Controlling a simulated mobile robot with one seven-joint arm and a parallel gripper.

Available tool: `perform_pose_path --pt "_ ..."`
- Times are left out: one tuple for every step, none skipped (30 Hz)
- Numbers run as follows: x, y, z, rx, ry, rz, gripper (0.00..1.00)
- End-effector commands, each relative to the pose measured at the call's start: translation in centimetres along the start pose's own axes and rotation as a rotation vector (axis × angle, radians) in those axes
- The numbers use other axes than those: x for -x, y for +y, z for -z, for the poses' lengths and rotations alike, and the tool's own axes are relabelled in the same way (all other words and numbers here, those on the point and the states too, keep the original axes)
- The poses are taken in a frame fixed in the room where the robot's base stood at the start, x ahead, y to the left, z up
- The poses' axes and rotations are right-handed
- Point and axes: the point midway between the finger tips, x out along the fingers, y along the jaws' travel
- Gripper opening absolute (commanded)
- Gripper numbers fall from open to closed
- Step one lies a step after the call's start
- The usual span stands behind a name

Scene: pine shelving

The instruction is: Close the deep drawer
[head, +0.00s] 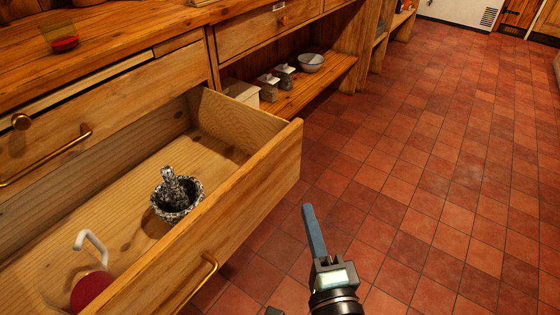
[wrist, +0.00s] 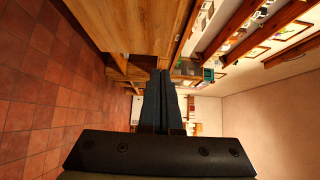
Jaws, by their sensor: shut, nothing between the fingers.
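The deep drawer (head: 228,222) is pulled far out of the pine cabinet in the head view. Its front has a brass bar handle (head: 198,284). Inside lie a speckled mortar with its pestle (head: 176,196) and a dark red object with a white curved handle (head: 92,268). My gripper (head: 312,222) is shut and empty. It is in front of the drawer and to the right of its front panel in the head view, with no visible contact. In the wrist view the shut fingers (wrist: 158,75) point ahead along the wooden furniture.
A shallower drawer (head: 90,112) above stands slightly open. A glass with red contents (head: 60,38) is on the countertop. A low shelf (head: 300,92) to the right holds jars and a bowl (head: 311,62). The tiled floor (head: 430,170) on the right is clear.

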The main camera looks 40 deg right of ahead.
Motion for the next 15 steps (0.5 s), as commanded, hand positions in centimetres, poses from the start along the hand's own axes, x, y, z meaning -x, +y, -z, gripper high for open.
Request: perform_pose_path --pt "-0.7 0.0 0.0 -0.001 0.0 0.003 0.0" --pt "-1.1 0.0 0.0 -0.001 0.0 0.003 0.0" --pt "-1.7 -0.1 0.0 0.001 0.0 0.004 0.0" --pt "-2.1 0.0 0.0 0.001 0.0 0.004 0.0" --pt "-2.6 0.0 0.0 0.001 0.0 0.004 0.0" --pt "-3.3 0.0 0.0 0.001 0.0 0.004 0.0" --pt "-3.8 0.0 0.0 0.001 0.0 0.004 0.0" --pt "-4.3 0.0 0.0 0.002 0.0 0.005 0.0" --pt "-4.9 0.0 0.0 0.003 -0.001 0.005 0.0" --pt "-5.4 0.1 -0.1 0.002 -0.002 0.003 0.0" --pt "-5.9 0.0 -0.1 0.002 -0.002 0.004 0.0" --pt "-6.6 0.0 -0.1 0.003 -0.001 0.004 0.0" --pt "-7.1 0.0 0.0 0.003 -0.001 0.004 0.0" --pt "-7.6 0.1 0.0 0.004 -0.001 0.005 0.0" --pt "-8.2 0.1 0.0 0.002 -0.001 0.003 0.0"
